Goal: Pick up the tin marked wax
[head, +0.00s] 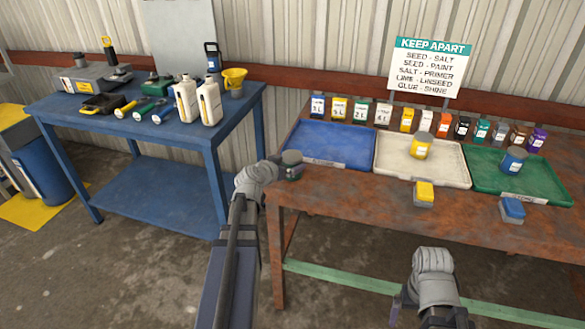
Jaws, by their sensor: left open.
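Several small tins and boxes stand in a row at the back of the rusty table (345,190); their labels are too small for me to find the word wax. A round tin with a grey-green lid (291,157) is at the table's left front edge, its label not readable. My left gripper (291,173) is open right at this tin, its fingers low beside it; I cannot tell whether they touch it. A yellow tin (420,147) stands in the white tray (390,167) and a blue tin (513,161) in the green tray (490,179). My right gripper (398,304) is low in front of the table, its jaws unclear.
A blue tray (325,144) is empty. A yellow-lidded container (424,193) and a blue-lidded one (512,209) stand near the front edge. A keep-apart sign (430,70) stands behind. A blue bench (190,135) at left holds tools and white jugs (209,103).

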